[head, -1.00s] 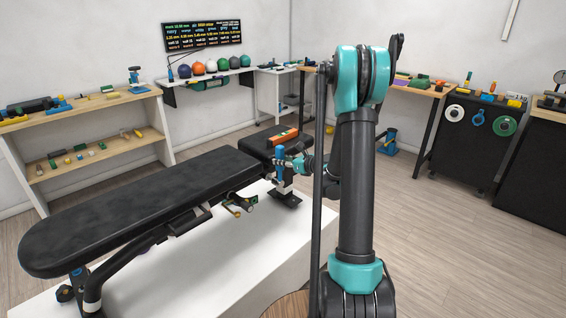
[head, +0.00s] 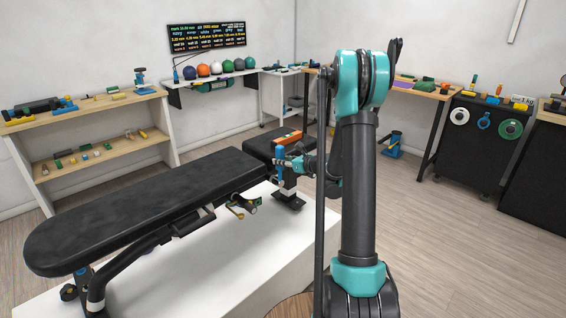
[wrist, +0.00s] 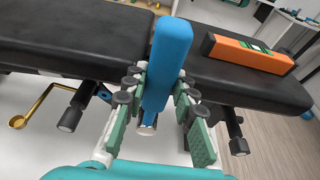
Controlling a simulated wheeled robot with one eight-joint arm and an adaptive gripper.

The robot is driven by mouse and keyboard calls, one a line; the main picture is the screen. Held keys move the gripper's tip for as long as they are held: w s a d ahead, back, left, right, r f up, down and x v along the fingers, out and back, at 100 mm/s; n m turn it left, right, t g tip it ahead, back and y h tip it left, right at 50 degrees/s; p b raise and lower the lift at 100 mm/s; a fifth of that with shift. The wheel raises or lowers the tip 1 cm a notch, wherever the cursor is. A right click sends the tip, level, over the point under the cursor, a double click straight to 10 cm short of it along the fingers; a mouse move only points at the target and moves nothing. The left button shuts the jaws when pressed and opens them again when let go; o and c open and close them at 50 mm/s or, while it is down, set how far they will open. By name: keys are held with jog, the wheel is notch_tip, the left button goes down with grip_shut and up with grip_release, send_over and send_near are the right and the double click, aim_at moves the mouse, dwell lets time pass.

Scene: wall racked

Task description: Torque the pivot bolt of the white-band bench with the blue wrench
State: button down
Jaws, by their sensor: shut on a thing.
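The bench (head: 130,205) with a black pad stands on a white platform; a white band (head: 96,298) shows on its near leg. My gripper (head: 290,163) is at the gap between the long pad and the seat pad. In the wrist view my gripper (wrist: 152,112) is shut on the blue wrench (wrist: 170,50), whose thick blue handle stands up between the fingers. The blue wrench also shows upright in the head view (head: 280,158). A round metal end (wrist: 146,128) shows below the handle. Whether the wrench sits on the pivot bolt is hidden.
An orange level (wrist: 245,53) lies on the seat pad beside the gripper. A brass crank-like part (wrist: 30,110) sticks out under the long pad. Shelves (head: 100,155) with tools stand at left, and a black cabinet (head: 475,140) at right.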

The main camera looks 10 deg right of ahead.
jog(key=shift+w+a, duration=0.3)
jog(key=shift+w, duration=0.05)
jog(key=c, duration=1.9)
grip_release()
grip_shut()
jog(key=shift+s+d, duration=0.1)
jog(key=shift+d, duration=0.1)
jog(key=w+d+f+m+g+y, duration=0.1)
jog(key=w+d+f+m+y, duration=0.1)
jog(key=w+d+m, duration=0.2)
jog(key=shift+w+d+f+m+y, duration=0.3)
jog(key=shift+d+f+m+y, duration=0.1)
jog(key=shift+d+m, duration=0.65)
